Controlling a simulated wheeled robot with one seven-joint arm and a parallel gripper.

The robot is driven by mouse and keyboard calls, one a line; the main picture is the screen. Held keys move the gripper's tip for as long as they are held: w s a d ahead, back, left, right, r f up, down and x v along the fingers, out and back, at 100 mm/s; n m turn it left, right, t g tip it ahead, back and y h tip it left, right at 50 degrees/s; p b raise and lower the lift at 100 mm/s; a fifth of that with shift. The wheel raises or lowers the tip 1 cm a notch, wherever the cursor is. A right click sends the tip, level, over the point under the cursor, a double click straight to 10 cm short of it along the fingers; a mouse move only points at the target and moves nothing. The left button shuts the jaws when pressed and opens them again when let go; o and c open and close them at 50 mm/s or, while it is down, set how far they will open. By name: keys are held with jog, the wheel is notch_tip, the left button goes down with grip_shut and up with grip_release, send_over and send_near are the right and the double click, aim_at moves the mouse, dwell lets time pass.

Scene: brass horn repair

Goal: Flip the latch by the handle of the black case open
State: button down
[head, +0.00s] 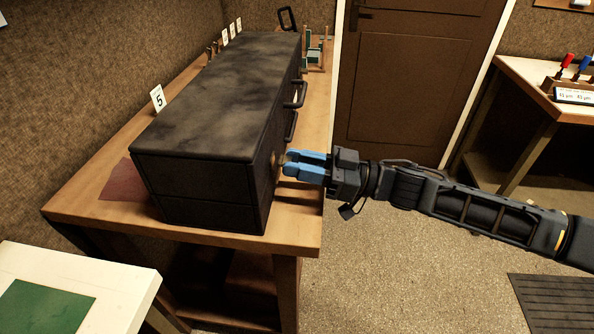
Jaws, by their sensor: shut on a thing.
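The long black case (205,100) lies shut on the wooden bench, its long front side facing right. Two dark handle-like parts (299,94) stand out from that side; the nearer one (291,126) is closer to my gripper. A small brass-coloured latch (274,159) shows on the same side, close to the near corner. My gripper (287,164), with blue fingers, reaches in from the right and is shut on the latch at its fingertips. The fingers hide part of the latch, so its exact angle cannot be told.
The wooden bench (90,205) carries a card marked 5 (157,97), a dark red sheet (130,184) and a small rack (316,52) behind the case. A white table with a green mat (42,308) stands front left. Open floor (400,265) lies right of the bench.

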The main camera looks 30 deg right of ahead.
jog(key=y+b, duration=0.1)
jog(key=b, duration=0.1)
jog(key=f+t+y+b, duration=0.1)
jog(key=b, duration=0.1)
jog(key=d+f+t+b, duration=0.1)
jog(key=b, duration=0.1)
jog(key=shift+s+f+y, duration=0.1)
jog(key=shift+s+y, duration=0.2)
jog(key=shift+y, duration=0.1)
jog(key=y+b, duration=0.1)
jog(key=b, duration=0.2)
jog(key=shift+d+f+t, duration=0.1)
jog(key=shift+f+t, duration=0.05)
jog(key=shift+t, duration=0.25)
jog(key=shift+s+y+b, duration=0.1)
jog(key=shift+y+b, duration=0.2)
jog(key=c, duration=0.8)
grip_release()
jog(key=shift+c, duration=0.2)
jog(key=b+v, duration=0.1)
jog(key=v, duration=0.6)
jog(key=shift+s+d+f, duration=0.2)
jog(key=shift+d+f, duration=0.05)
